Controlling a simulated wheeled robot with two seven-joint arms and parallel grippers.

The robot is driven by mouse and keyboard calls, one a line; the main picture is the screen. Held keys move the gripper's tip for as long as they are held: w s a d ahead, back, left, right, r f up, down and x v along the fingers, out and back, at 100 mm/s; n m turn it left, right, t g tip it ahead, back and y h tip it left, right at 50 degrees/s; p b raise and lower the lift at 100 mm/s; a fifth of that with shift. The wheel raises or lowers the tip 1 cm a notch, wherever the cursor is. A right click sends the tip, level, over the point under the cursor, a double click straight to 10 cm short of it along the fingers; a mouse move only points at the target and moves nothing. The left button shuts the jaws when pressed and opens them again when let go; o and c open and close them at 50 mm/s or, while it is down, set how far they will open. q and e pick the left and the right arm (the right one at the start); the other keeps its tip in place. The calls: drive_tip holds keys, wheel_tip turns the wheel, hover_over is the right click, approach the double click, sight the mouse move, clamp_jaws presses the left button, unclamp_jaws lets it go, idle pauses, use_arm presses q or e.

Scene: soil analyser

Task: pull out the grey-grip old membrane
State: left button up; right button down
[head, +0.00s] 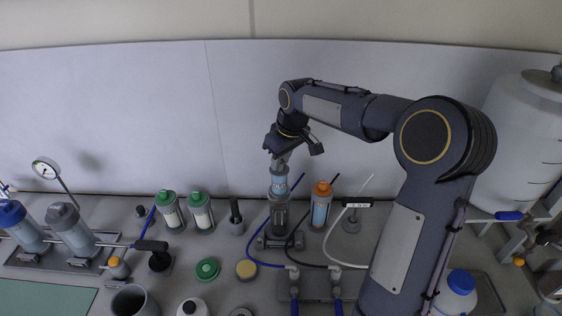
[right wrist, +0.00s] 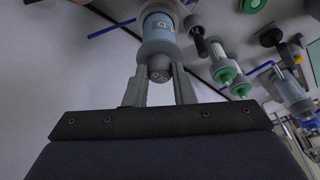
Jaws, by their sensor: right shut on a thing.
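The old membrane (head: 279,184) is a light blue cylinder with a grey grip on top. It stands roughly upright above a clear, grey-based housing (head: 279,218) near the back wall. I cannot tell whether its lower end is still inside the housing. My right gripper (head: 282,158) comes down from above and is shut on the grey grip. In the right wrist view the two fingers hold the round grey grip (right wrist: 159,69), with the blue membrane body (right wrist: 160,24) beyond it. My left gripper is not in view.
An orange-capped cartridge (head: 321,204) stands close to the right of the housing. Two green-capped cartridges (head: 168,211) (head: 201,212) and a dark-handled tool (head: 236,218) are to the left. Blue and black tubes (head: 295,242) run around the housing. A white tank (head: 527,140) is at right.

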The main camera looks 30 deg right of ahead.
wheel_tip(320, 180, up, 14)
idle(2.3)
